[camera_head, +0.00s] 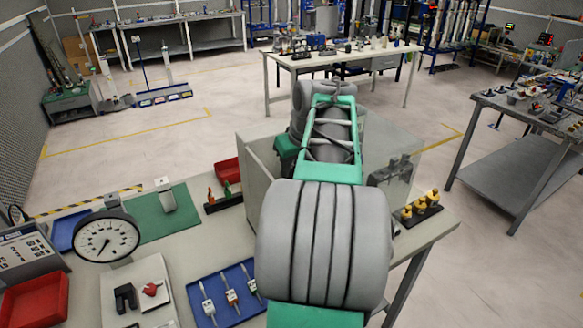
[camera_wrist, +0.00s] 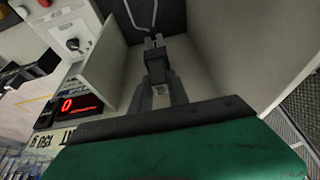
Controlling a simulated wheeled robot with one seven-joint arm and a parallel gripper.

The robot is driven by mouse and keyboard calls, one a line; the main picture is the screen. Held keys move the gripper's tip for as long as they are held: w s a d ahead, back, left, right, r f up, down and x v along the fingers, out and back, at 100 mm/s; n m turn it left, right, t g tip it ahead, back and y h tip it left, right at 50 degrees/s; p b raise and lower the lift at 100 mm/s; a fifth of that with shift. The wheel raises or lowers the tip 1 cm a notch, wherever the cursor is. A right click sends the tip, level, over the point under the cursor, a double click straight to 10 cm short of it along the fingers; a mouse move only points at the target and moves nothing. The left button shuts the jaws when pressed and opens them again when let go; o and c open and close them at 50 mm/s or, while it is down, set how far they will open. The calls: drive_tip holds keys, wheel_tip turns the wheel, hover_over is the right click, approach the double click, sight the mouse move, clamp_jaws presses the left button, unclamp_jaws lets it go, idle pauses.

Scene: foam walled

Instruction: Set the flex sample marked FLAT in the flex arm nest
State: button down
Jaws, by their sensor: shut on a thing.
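In the wrist view my gripper (camera_wrist: 154,46) reaches out past its dark and green body into a pale-walled bay. Its grey fingers are shut at the tips on a small thing, taken as a flex sample, mostly hidden; no FLAT mark is readable. A thin pale bent rod (camera_wrist: 142,22) lies on the dark surface just beyond the fingertips. I cannot tell whether it is part of the flex arm nest, or whether it touches what I hold. In the head view my arm covers the bay, and several flex samples (camera_head: 231,297) lie in a blue tray (camera_head: 201,318).
Pale bay walls (camera_wrist: 222,60) stand close around the gripper. A red display (camera_wrist: 81,105) reading 0 and a knob panel (camera_wrist: 72,43) lie left. A dial gauge (camera_head: 106,238), green mat (camera_head: 168,221), red bin (camera_head: 35,301) and yellow pieces (camera_head: 421,208) share the bench.

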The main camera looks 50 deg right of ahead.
drive_tip(key=shift+f+b, duration=0.45)
drive_tip(key=shift+f, duration=0.15)
drive_tip(key=c, duration=1.2)
unclamp_jaws()
drive_tip(key=shift+r, duration=0.1)
drive_tip(key=shift+o, duration=0.2)
drive_tip(key=d+p+v, duration=0.1)
drive_tip(key=v, duration=0.6)
drive_tip(key=shift+s+a+r, duration=0.2)
drive_tip(key=shift+a+r, duration=0.15)
drive_tip(key=shift+a, duration=0.2)
